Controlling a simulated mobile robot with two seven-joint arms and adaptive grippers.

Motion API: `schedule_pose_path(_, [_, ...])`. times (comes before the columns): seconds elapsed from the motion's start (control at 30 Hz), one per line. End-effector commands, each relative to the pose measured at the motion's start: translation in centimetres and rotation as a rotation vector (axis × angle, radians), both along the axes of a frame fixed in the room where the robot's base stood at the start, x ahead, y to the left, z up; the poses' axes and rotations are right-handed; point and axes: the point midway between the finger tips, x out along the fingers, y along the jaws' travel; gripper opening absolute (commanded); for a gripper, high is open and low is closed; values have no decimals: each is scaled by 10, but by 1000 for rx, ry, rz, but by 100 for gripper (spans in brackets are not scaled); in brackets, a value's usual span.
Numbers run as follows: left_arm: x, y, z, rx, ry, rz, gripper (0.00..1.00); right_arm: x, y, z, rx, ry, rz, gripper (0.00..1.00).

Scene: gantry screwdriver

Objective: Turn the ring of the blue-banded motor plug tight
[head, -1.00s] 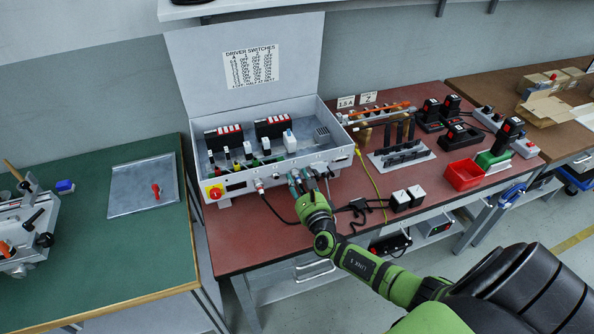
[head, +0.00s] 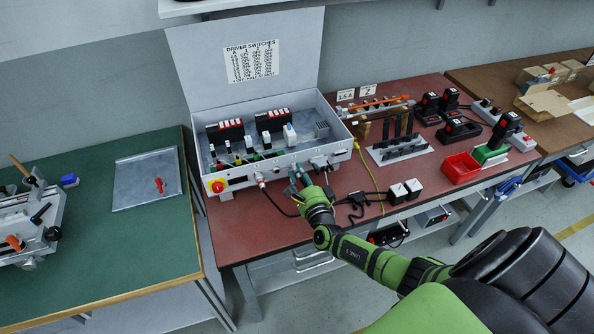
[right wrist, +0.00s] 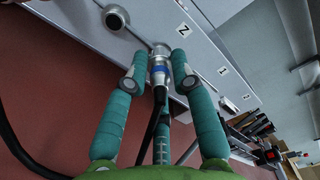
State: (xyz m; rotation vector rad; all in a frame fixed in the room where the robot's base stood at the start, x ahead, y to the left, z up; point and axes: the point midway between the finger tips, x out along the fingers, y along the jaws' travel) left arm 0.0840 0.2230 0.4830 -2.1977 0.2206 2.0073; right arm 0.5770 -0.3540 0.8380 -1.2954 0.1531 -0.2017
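The blue-banded motor plug (right wrist: 158,70) sits in a socket on the front of the grey driver box, seen close in the right wrist view. It is a metal plug with a blue band, and a dark cable runs from it back between my fingers. A gap shows on the left; the right finger is very near the plug, and contact there is unclear. In the head view my right gripper (head: 298,180) is at the box front and covers the plug. My left gripper is out of view.
The open driver box (head: 342,152) stands on the red bench. Another round connector (right wrist: 116,18) is on its front, left of the plug. A plug with a black cable (head: 261,181) is further left. Black adapters (head: 398,193) and a red bin (head: 461,168) lie to the right.

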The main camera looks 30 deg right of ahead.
Motion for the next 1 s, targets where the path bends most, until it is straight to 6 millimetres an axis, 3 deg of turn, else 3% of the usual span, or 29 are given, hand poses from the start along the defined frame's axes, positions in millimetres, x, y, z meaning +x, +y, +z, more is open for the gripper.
schedule_pose_path(0.17, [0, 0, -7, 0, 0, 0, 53, 0, 0, -3, 72, -18, 1, 1])
schedule_pose_path(0.4, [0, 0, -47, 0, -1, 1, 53, 0, 0, -7, 624, -152, 4, 1])
schedule_pose_path(0.67, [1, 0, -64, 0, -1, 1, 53, 0, 0, -4, 937, -226, 2, 1])
schedule_pose_path(0.83, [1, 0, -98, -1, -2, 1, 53, 0, 1, -8, 1358, -329, 4, 1])
schedule_pose_path(1.0, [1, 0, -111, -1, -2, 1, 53, 0, 0, -3, 1664, -401, 2, 1])
